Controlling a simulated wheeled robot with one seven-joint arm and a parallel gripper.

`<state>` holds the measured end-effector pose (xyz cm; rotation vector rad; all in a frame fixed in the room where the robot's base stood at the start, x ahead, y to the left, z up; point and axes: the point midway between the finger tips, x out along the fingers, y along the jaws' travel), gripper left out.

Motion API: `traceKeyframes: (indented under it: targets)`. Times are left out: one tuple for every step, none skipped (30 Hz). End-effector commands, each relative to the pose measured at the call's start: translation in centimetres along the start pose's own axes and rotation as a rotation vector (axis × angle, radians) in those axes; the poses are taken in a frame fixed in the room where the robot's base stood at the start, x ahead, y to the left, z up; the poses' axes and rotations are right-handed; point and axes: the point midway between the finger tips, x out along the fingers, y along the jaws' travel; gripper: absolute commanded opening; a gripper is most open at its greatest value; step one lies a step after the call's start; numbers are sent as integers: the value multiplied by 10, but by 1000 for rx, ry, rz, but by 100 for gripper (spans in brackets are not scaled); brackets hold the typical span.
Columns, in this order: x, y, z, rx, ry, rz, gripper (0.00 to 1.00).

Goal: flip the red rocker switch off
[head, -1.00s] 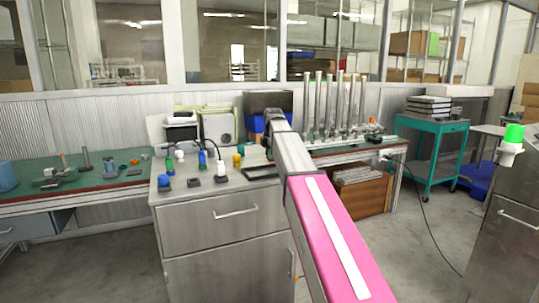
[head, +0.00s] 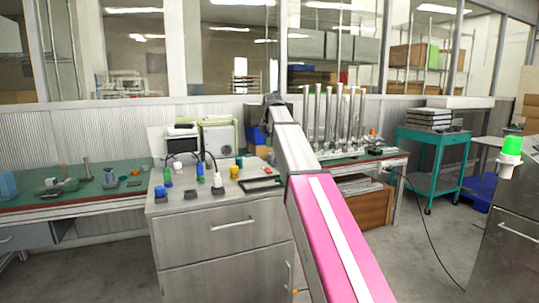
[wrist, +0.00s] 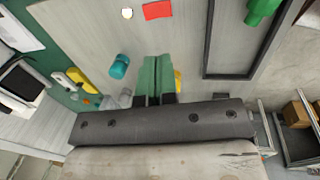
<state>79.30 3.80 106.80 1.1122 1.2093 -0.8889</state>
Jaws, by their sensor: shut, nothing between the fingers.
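In the wrist view a flat red piece (wrist: 157,10) lies on the grey worktop near the top edge. It may be the red rocker switch; its on or off position cannot be read. My gripper (wrist: 157,60) shows as two green fingers pressed together, empty. The red piece is beyond the fingertips, apart from them.
A teal cylinder (wrist: 119,66) stands left of the fingers, and a yellow object (wrist: 178,80) is partly hidden beside them. A dark-framed tray (wrist: 209,40) and a green object (wrist: 262,10) are to the right. Several small bottles and a yellow cup (head: 234,172) stand on the cabinet.

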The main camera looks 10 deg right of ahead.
Motion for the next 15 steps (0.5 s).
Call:
traceKeyframes:
  targets:
    - [-8, 1, 0, 0, 0, 2, 0]
    - [-12, 1, 0, 0, 0, 2, 0]
    - [-15, 1, 0, 0, 0, 2, 0]
    - [-18, 1, 0, 0, 0, 1, 0]
    - [-20, 0, 0, 0, 0, 1, 0]
    - [-22, 0, 0, 0, 0, 0, 0]
    - [-23, 0, 0, 0, 0, 0, 0]
    - [-24, 0, 0, 0, 0, 0, 0]
    - [-25, 0, 0, 0, 0, 0, 0]
    - [-25, 0, 0, 0, 0, 0, 0]
    - [-26, 0, 0, 0, 0, 0, 0]
    - [-26, 0, 0, 0, 0, 0, 0]
    - [-26, 0, 0, 0, 0, 0, 0]
    - [-26, 0, 0, 0, 0, 0, 0]
    - [-26, 0, 0, 0, 0, 0, 0]
